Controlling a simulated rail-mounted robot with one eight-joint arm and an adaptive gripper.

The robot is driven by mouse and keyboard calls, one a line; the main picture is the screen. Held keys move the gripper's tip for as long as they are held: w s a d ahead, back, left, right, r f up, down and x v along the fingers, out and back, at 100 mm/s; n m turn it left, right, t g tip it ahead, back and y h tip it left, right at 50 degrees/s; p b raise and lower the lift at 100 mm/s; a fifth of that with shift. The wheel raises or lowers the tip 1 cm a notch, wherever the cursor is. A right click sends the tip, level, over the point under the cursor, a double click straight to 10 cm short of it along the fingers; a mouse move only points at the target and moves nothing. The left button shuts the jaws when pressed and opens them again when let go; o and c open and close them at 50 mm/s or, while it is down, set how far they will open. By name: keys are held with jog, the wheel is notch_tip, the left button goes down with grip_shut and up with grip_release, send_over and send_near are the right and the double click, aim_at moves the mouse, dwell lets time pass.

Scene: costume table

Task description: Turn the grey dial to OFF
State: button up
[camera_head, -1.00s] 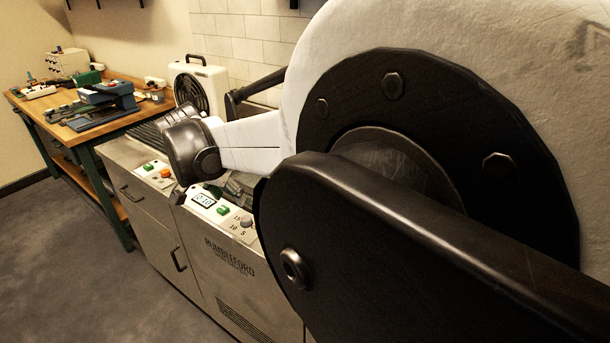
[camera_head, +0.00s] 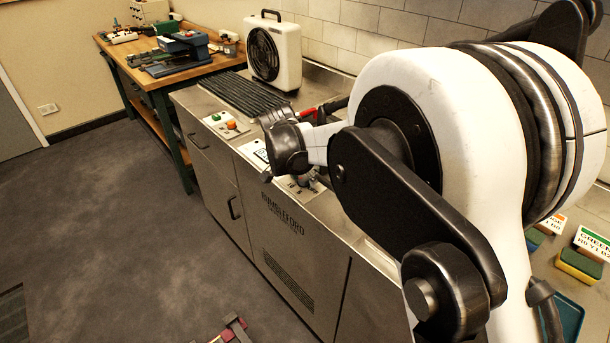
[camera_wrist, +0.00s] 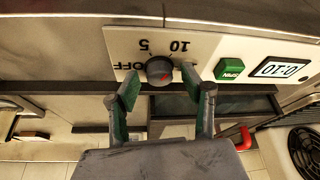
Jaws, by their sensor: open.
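The grey dial (camera_wrist: 160,70) sits on a white panel (camera_wrist: 215,45) in the wrist view, which is upside down. The markings OFF, 5 and 10 show around it. My gripper (camera_wrist: 160,84) is open, with one green-padded finger on each side of the dial. I cannot tell whether either finger touches it. In the head view, the control panel (camera_head: 298,188) is partly hidden by my arm.
On the same panel are a green button (camera_wrist: 229,70) and a display (camera_wrist: 280,70) reading 0:10. A white fan (camera_head: 275,52) stands on the metal counter. A red-handled item (camera_wrist: 245,138) lies nearby. A wooden workbench (camera_head: 150,73) stands at the left.

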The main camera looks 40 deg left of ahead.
jog(key=shift+c, duration=0.5)
grip_shut()
